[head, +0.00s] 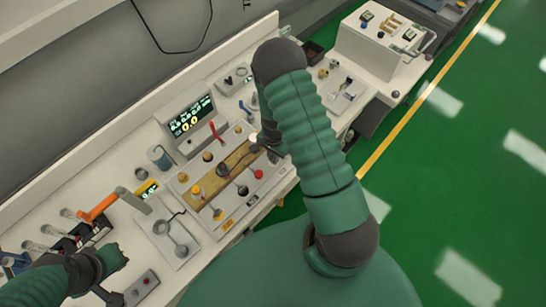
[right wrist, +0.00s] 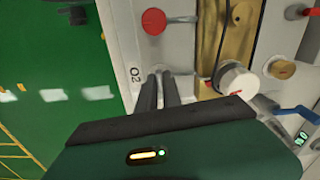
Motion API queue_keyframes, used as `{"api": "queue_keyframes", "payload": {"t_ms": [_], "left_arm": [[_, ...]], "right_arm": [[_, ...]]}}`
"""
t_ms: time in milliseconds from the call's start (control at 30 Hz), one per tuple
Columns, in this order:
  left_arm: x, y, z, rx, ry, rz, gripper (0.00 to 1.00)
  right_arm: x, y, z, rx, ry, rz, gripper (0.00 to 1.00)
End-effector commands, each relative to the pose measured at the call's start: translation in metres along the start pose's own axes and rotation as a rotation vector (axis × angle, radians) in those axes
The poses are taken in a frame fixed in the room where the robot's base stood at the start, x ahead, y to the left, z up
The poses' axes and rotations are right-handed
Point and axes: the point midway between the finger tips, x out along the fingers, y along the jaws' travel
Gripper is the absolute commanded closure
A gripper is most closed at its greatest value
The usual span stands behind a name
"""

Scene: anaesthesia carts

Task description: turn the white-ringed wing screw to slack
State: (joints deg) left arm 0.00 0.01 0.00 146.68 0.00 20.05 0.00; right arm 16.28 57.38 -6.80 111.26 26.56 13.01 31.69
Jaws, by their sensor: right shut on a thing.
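My right gripper (right wrist: 160,84) has its two dark fingers close together at the pale panel beside the O2 marking. It is shut on a small pale-ringed part (right wrist: 157,70), seemingly the wing screw. The fingers hide most of it, so its wing angle cannot be read. In the head view my right arm covers most of this gripper (head: 268,141), which is over the far right part of the panel.
A large white knob (right wrist: 238,80) and a red knob (right wrist: 153,21) flank the fingers. A brass strip (head: 205,186) with knobs crosses the panel. A display (head: 188,117) stands behind. An orange-handled tool (head: 98,208) is at the left. Green floor (head: 450,150) is clear at right.

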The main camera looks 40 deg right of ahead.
Motion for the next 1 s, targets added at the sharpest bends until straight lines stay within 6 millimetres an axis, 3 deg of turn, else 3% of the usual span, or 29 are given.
{"api": "queue_keyframes", "payload": {"t_ms": [1000], "left_arm": [[0.034, 0.000, 0.008, 0.000, 0.000, 0.000, 1.00]], "right_arm": [[-0.002, -0.006, -0.006, -0.919, 0.018, -0.007, 1.00]]}}
